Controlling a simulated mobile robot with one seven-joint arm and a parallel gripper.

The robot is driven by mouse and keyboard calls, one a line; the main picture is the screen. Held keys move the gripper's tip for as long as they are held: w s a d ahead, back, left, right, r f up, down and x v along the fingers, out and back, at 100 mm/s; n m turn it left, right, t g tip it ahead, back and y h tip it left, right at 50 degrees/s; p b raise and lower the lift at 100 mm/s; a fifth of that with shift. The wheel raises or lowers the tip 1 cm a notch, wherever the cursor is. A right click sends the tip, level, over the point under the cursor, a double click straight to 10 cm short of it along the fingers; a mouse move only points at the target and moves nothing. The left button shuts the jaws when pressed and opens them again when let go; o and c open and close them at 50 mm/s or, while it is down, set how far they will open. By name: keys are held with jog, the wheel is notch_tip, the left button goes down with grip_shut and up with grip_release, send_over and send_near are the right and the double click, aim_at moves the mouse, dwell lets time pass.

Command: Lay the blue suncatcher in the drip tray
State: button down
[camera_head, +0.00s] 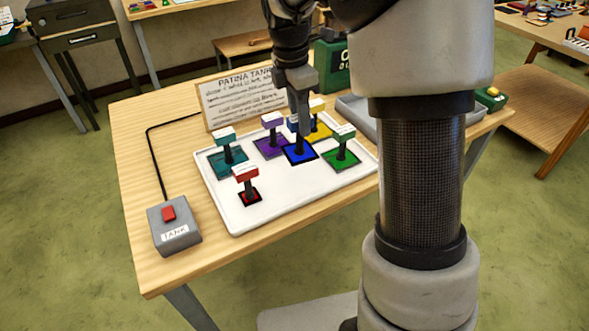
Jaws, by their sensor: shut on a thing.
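The blue suncatcher (297,155) is a small blue square with a dark edge and an upright post handle. It is at the white tray (295,206), among the other suncatchers. My gripper (300,122) points down over it and is shut on its handle, hiding most of the handle's top. I cannot tell whether the blue square still touches the white tray. A grey shallow tray (354,112) lies at the table's right back, partly hidden by my arm. No label shows which tray is the drip tray.
Purple (269,147), teal (226,162), yellow (320,128) and green (341,159) suncatchers crowd the blue one. A smaller red one (249,196) stands front left. A sign (243,98) reading patina tank stands behind. A grey switch box (173,226) sits at the left front.

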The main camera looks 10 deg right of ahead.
aim_at(299, 148)
jog(key=shift+w+r+n, duration=0.15)
jog(key=shift+w+n, duration=0.2)
jog(key=shift+n, duration=0.05)
notch_tip(299, 148, down, 4)
jog(key=shift+r, duration=0.2)
jog(key=shift+f+b, duration=0.5)
jog(key=shift+f, duration=2.5)
jog(key=shift+f, duration=0.1)
jog(key=c, duration=1.4)
grip_release()
